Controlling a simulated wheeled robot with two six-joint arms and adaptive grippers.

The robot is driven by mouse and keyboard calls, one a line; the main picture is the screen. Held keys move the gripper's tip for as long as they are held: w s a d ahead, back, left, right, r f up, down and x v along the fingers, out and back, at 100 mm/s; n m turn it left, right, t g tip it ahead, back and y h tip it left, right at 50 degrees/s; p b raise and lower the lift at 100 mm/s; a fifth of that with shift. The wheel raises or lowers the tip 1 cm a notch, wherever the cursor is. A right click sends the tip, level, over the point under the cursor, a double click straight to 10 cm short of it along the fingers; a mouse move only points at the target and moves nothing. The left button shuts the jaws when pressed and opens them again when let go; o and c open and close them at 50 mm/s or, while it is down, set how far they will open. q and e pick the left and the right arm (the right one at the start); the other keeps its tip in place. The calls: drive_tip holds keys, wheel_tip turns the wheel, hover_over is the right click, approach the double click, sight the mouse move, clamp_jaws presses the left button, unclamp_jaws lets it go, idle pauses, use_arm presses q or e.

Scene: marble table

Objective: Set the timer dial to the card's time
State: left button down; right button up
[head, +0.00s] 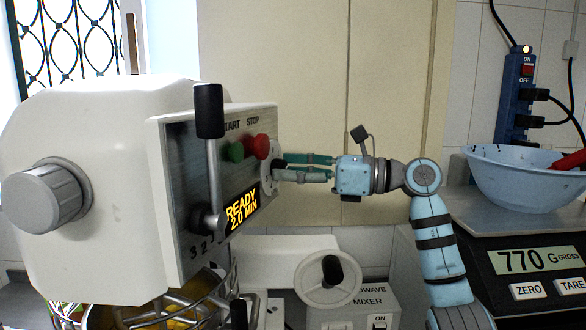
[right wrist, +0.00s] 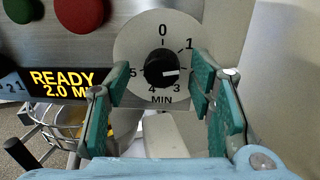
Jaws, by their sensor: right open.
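The timer dial, a black knob (right wrist: 160,68) with a white pointer on a pale round plate, sits on the mixer's front panel in the right wrist view. Its pointer points right, toward the hidden place between 1 and 3. The dial plate (head: 267,181) shows edge-on in the head view. The display (head: 242,208) reads READY 2.0 MIN. My right gripper (head: 283,168) is at the dial, its green fingers open on either side of the knob in the right wrist view (right wrist: 160,76), with gaps visible. I see no card. My left gripper is not in view.
The large white mixer (head: 85,150) fills the left. A black-handled lever (head: 209,110), a green button (head: 233,151) and a red button (head: 258,146) are near the dial. A scale (head: 530,265) reading 770 G and a blue bowl (head: 525,180) stand right.

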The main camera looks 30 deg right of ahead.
drive_tip(key=shift+c, duration=0.3)
drive_tip(key=shift+w, duration=0.1)
drive_tip(key=c, duration=1.1)
drive_tip(key=m+p, duration=0.3)
drive_tip(key=shift+r+p, duration=0.2)
drive_tip(key=shift+p, duration=0.1)
drive_tip(key=shift+f+m, duration=0.25)
drive_tip(key=shift+m, duration=0.45)
drive_tip(key=o, duration=1.2)
drive_tip(key=shift+c, duration=0.2)
